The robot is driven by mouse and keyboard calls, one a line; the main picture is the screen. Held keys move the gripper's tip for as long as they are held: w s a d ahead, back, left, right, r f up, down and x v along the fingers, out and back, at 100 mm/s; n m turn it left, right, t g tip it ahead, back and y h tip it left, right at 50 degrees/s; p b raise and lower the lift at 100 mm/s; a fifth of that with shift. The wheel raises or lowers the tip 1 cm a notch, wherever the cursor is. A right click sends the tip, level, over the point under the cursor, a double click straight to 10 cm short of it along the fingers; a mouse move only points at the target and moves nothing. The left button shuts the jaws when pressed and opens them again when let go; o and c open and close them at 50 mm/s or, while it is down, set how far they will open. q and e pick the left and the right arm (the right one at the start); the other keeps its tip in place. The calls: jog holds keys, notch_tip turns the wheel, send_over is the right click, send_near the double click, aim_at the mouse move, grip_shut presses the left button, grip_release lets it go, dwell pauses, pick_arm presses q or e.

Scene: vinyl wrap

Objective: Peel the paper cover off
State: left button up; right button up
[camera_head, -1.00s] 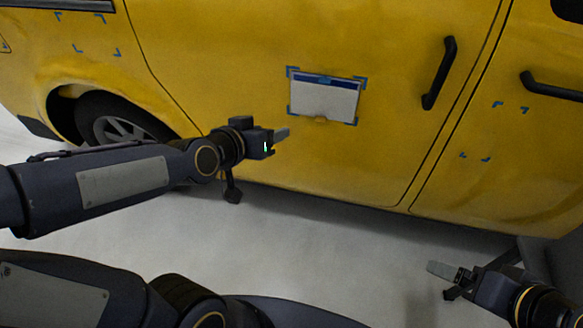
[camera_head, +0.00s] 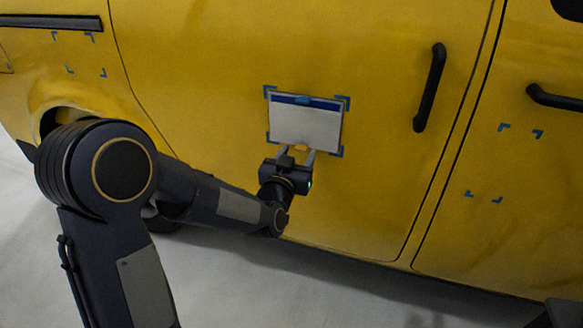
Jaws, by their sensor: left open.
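A white paper cover (camera_head: 304,126) with a dark blue strip along its top edge lies flat on the yellow van door, inside blue corner marks. A small tan tab (camera_head: 300,147) shows at its lower edge. My left gripper (camera_head: 297,156) points up at this lower edge from below. Its two fingers are apart, one on each side of the tab. I cannot tell whether the fingers touch the cover or the tab. My right gripper is not in view.
The yellow van (camera_head: 220,60) fills the upper view. A black door handle (camera_head: 430,87) is to the right of the cover, with another handle (camera_head: 555,98) further right. Empty blue corner marks (camera_head: 505,163) are on the right panel.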

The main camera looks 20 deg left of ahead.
pick_arm(q)
jog(key=shift+w, duration=0.75)
grip_shut()
jog(key=shift+s+b, duration=0.35)
jog(key=shift+s, duration=0.4)
dwell(0.4)
jog(key=shift+s, duration=1.05)
jog(key=shift+s+a+b, duration=0.1)
jog(key=shift+s+b, duration=0.4)
jog(key=shift+s, duration=1.85)
